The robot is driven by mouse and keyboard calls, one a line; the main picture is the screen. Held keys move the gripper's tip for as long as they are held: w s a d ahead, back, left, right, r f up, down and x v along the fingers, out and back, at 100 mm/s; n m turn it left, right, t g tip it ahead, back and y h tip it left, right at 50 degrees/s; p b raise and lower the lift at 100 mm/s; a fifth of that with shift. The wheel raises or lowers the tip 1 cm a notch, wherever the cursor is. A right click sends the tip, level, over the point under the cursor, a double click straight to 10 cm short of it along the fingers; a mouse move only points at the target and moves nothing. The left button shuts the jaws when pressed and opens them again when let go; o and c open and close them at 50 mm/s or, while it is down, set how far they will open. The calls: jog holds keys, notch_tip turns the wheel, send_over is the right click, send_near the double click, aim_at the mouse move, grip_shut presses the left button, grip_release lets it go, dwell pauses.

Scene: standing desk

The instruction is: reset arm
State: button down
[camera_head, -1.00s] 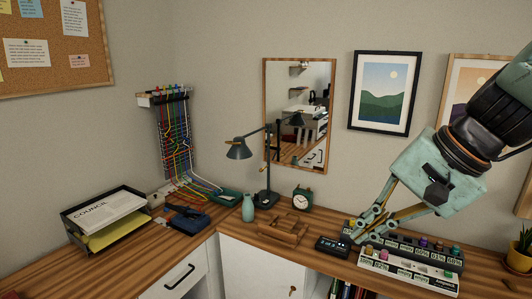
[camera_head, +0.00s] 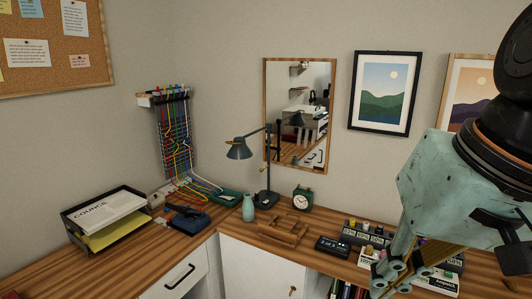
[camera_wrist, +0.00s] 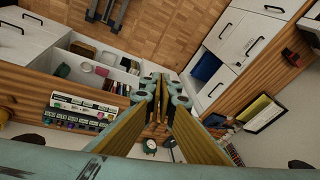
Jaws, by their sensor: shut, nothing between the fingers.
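My gripper (camera_head: 392,284) is at the lower right in the head view, large and close to the camera, with its fingers pointing down. It hides part of the labelled rack (camera_head: 440,281) on the desk (camera_head: 150,265). In the wrist view my gripper (camera_wrist: 162,80) is shut, with its fingertips together and nothing between them. It hangs clear of the desk and the cabinets. The labelled rack also shows in the wrist view (camera_wrist: 85,108), to the left of the fingers.
A small dark display (camera_head: 331,247), a green clock (camera_head: 302,198), a wooden stand (camera_head: 284,231) and a desk lamp (camera_head: 239,150) stand left of my gripper. A paper tray (camera_head: 106,216) is at the far left. The air above the desk's middle is free.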

jog(key=s+d+n+h, duration=0.1)
jog(key=s+d+h, duration=0.1)
jog(key=s, duration=0.4)
jog(key=shift+s+d+n+t, duration=0.3)
jog(key=shift+d+n, duration=0.1)
jog(key=shift+d, duration=0.5)
